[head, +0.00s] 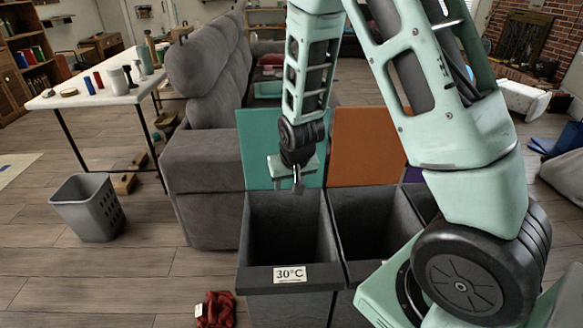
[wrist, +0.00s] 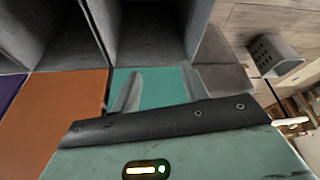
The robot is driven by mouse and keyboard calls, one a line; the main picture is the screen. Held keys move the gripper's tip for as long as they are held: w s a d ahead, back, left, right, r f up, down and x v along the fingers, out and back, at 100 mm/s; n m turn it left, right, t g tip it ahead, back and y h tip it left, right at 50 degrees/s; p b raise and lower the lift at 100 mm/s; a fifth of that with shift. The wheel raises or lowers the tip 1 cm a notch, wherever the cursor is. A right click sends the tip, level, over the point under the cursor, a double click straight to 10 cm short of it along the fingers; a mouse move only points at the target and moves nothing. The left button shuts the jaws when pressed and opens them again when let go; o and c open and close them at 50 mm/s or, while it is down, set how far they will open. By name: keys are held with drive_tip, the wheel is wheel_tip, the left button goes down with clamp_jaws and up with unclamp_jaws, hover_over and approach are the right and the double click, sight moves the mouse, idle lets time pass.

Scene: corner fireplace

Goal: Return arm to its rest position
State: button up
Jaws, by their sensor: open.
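My arm reaches forward from the right of the head view, with its end hanging down. My gripper (head: 297,186) is over the rear part of a dark laundry bin (head: 289,274) labelled 30°C, in front of its teal panel. In the wrist view, my gripper (wrist: 160,82) has its two fingers apart with nothing between them. The teal panel (wrist: 153,84) shows behind the fingers, beside an orange panel (wrist: 70,100). The dark bin openings are above in that view.
A red cloth (head: 216,309) lies on the floor left of the bin. A grey sofa (head: 205,165) stands behind. A grey basket (head: 88,210) and a white table (head: 95,97) with small items are left. The floor at front left is clear.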

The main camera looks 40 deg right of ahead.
drive_tip(key=s+a+r+n+g+y+p, duration=0.1)
drive_tip(key=s+a+r+n+p, duration=0.15)
drive_tip(key=s+a+r, duration=0.4)
drive_tip(key=s+a+r+n+g+y+p, duration=0.1)
drive_tip(key=s+a+r+n+y+p, duration=0.15)
drive_tip(key=a+r, duration=0.6)
drive_tip(key=s+a+r+n+g+p, duration=0.1)
drive_tip(key=s+a+r+n+p, duration=0.1)
drive_tip(key=s, duration=0.6)
drive_tip(key=s+a+r+n+g+h+p, duration=0.1)
drive_tip(key=s+a+r+n+p, duration=0.2)
drive_tip(key=s+a+r, duration=0.3)
drive_tip(key=shift+s+r+n, duration=0.35)
drive_tip(key=shift+s+n, duration=0.35)
drive_tip(key=shift+s, duration=0.35)
drive_tip(key=shift+a+f+h, duration=0.15)
drive_tip(key=shift+h, duration=0.1)
